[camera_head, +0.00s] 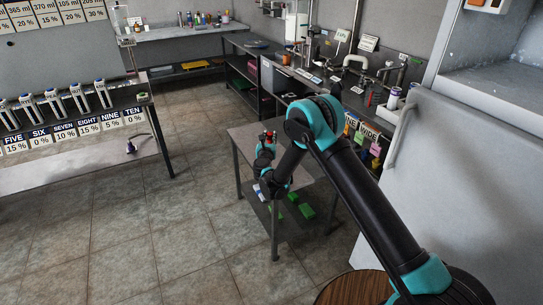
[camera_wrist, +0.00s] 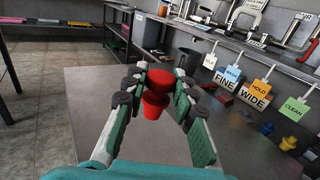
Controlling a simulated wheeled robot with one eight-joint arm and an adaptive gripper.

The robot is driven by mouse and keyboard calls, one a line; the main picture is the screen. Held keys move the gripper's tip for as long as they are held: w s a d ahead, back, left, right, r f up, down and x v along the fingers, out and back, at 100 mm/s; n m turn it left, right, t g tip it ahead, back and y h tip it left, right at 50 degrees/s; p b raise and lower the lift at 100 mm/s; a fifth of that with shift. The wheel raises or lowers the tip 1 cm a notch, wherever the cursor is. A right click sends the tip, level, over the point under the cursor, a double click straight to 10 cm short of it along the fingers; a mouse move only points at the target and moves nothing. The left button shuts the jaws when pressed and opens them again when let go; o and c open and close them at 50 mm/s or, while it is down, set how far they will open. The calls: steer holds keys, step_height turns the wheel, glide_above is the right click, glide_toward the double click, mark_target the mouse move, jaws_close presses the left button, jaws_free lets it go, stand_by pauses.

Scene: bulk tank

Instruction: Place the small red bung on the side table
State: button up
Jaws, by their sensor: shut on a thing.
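The small red bung (camera_wrist: 155,98) is upright between the fingertips of my gripper (camera_wrist: 157,90) in the wrist view. My gripper is shut on it. The grey top of the side table (camera_wrist: 85,85) lies below and behind the bung. I cannot tell whether the bung touches the tabletop. In the head view, my gripper (camera_head: 268,140) is over the side table (camera_head: 245,133), with a little red showing at its tip. My arm hides the table's right part.
Tags (camera_wrist: 257,92) reading FINE and WIDE hang beside the table. Yellow and blue pieces (camera_wrist: 289,142) sit to its right. Green items (camera_head: 306,211) lie on the lower shelf. A grey cabinet door (camera_head: 465,190) stands at the right. The floor (camera_head: 130,220) at the left is clear.

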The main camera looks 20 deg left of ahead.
step_height(320, 180, down, 12)
steer(key=shift+r, duration=0.2)
steer(key=shift+f, duration=0.1)
stand_by(0.3)
steer(key=o, duration=1)
steer(key=shift+c, duration=0.2)
steer(key=shift+d, duration=0.1)
